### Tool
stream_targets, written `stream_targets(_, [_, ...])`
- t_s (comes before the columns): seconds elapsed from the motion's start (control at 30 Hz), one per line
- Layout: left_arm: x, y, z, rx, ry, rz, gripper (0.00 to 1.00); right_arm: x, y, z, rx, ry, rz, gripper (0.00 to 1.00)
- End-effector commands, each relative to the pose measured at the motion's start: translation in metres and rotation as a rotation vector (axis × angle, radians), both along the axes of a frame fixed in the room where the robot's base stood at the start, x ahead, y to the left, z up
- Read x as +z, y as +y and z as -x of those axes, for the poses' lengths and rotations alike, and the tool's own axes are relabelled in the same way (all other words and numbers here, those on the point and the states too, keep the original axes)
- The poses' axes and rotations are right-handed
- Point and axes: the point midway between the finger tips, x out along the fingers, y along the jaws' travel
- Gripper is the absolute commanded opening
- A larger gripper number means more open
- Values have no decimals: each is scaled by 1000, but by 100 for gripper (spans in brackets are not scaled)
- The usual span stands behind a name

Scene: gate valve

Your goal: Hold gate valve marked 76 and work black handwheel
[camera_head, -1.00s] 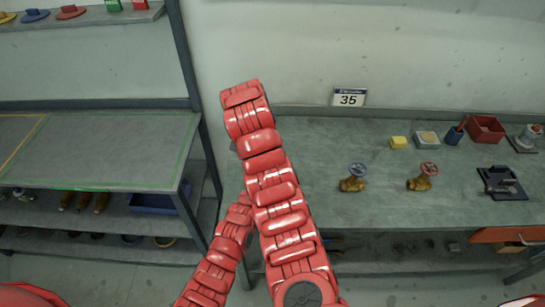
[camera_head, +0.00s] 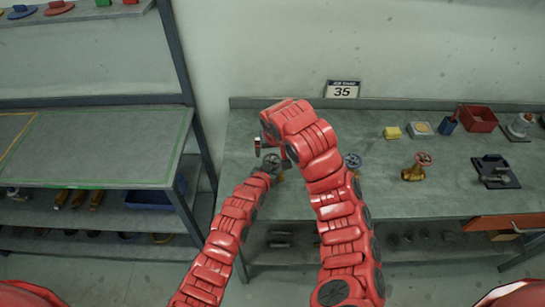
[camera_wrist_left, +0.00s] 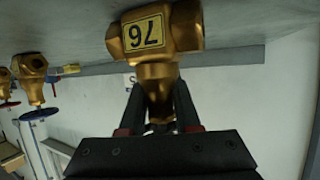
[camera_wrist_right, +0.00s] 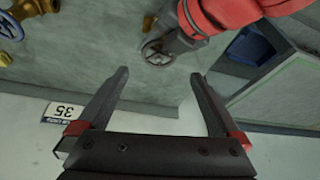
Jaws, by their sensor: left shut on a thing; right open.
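The gate valve marked 76 (camera_wrist_left: 147,31) is brass and fills the top middle of the left wrist view, with its yellow label inverted. My left gripper (camera_wrist_left: 159,100) is shut on its neck. The black handwheel (camera_wrist_right: 157,52) shows in the right wrist view beyond my right gripper's fingertips, with a bit of brass body above it. In the head view the handwheel (camera_head: 271,161) is at the left end of the bench, by my left arm's end. My right gripper (camera_wrist_right: 160,74) is open and empty, apart from the handwheel. The handwheel is hidden in the left wrist view.
A valve with a blue handwheel (camera_head: 353,160) is partly behind my right arm. A red-handwheel valve (camera_head: 418,167) stands right of it. A shelf rack (camera_head: 100,150) stands left.

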Motion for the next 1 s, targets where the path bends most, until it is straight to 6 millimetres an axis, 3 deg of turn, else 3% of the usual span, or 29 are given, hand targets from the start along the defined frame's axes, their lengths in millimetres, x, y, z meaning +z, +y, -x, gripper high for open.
stream_targets(0.2, [0,1,0,1,0,-1,0,-39,2,-14,-2,4,3,100])
stream_targets(0.4, [0,1,0,1,0,-1,0,-59,3,-24,-4,1,1,100])
stream_targets(0.87, [0,0,0,1,0,0,0,-67,3,-28,-2,-2,2,100])
stream_targets(1.0, [0,0,0,1,0,-1,0,-67,3,-28,-3,-2,2,75])
